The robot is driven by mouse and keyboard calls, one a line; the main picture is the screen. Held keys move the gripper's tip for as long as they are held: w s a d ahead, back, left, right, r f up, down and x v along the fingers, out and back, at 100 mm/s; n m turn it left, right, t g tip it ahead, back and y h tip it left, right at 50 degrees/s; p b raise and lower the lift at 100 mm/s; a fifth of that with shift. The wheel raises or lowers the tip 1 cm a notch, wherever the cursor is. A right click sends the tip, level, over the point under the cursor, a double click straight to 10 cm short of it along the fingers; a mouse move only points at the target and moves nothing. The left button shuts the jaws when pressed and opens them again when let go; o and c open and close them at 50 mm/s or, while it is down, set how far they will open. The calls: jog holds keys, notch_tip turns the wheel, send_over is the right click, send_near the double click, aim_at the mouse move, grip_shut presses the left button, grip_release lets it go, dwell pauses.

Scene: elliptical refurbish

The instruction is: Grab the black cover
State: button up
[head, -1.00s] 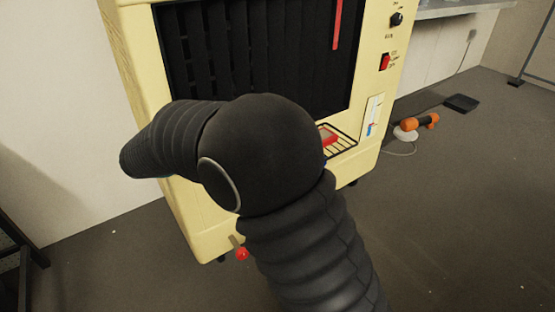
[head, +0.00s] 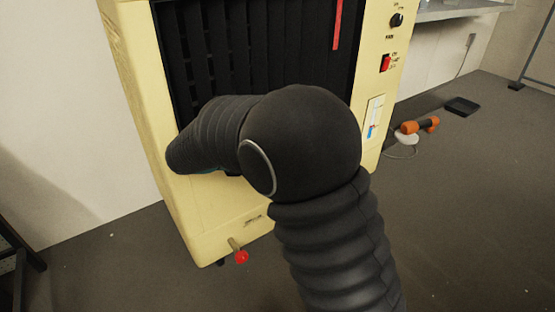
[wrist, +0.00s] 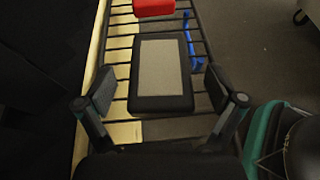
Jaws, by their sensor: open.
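My gripper (wrist: 160,90) is open, with one finger to the left of the piece and one to the right. Gaps show between the fingers and its sides, and nothing is held. In the head view my arm hides the gripper, the rack and the piece.
The cream machine (head: 205,215) has a dark slatted front (head: 230,60) and a red-knobbed lever (head: 241,257). An orange-handled tool (head: 420,125) lies on the floor at right.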

jog(key=c, duration=1.5)
jog(key=shift+o, duration=0.2)
jog(key=shift+r, duration=0.15)
